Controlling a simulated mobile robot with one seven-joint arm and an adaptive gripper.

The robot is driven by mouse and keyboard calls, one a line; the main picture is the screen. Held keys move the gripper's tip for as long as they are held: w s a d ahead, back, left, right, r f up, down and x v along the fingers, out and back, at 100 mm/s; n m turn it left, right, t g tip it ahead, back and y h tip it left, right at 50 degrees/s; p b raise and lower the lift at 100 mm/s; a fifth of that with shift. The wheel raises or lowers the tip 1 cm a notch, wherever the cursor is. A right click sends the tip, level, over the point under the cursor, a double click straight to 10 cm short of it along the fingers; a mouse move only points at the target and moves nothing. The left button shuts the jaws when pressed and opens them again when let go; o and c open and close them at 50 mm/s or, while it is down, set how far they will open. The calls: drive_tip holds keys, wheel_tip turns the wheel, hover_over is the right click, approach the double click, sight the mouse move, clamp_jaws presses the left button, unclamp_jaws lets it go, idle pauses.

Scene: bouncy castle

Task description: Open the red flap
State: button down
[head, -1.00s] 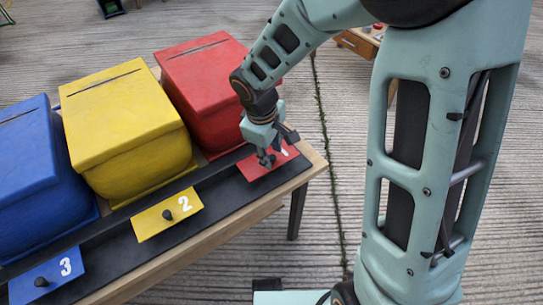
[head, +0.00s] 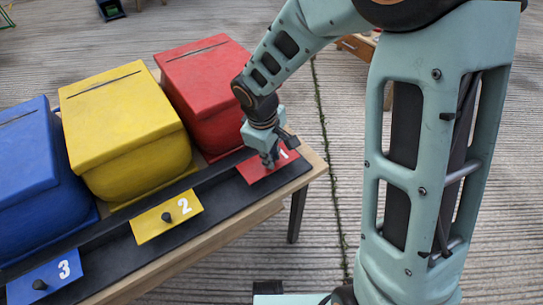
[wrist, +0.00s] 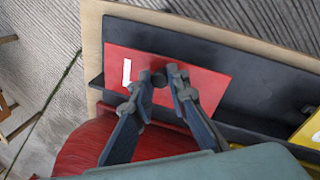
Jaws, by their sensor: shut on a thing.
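The red flap (head: 256,174), marked with a white 1, lies flat on the black strip at the right end of the table. It also shows in the wrist view (wrist: 212,86). Its dark round knob (wrist: 159,78) sits between my fingertips in the wrist view. My gripper (head: 268,161) is over the flap with its fingers shut on the knob. In the head view the fingers hide the knob. The flap looks closed.
A yellow flap (head: 150,223) marked 2 and a blue flap (head: 47,279) marked 3 lie further left. A red box (head: 210,80), a yellow box (head: 120,115) and a blue box (head: 35,160) stand behind them. Floor is open right of the table.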

drive_tip(key=shift+r, duration=0.1)
drive_tip(key=p, duration=0.1)
drive_tip(key=r+g+p, duration=0.1)
drive_tip(key=shift+w+a+h+p, duration=0.15)
drive_tip(key=shift+w+h+p, duration=0.05)
drive_tip(key=shift+h+p, duration=0.15)
drive_tip(key=p, duration=0.1)
drive_tip(key=g+h+p, duration=0.1)
drive_tip(key=p, duration=0.1)
drive_tip(key=shift+w+a+r+p, duration=0.25)
drive_tip(key=shift+w+r+p, duration=0.05)
drive_tip(key=shift+w+r, duration=0.1)
drive_tip(key=g+h+p, duration=0.1)
drive_tip(key=p, duration=0.1)
drive_tip(key=w+a+g+h+p, duration=0.1)
drive_tip(key=g+p, duration=0.1)
drive_tip(key=shift+w+r+n, duration=0.2)
drive_tip(key=shift+r+n, duration=0.1)
drive_tip(key=c, duration=1.8)
unclamp_jaws()
drive_tip(key=shift+c, duration=0.2)
drive_tip(key=v, duration=1.2)
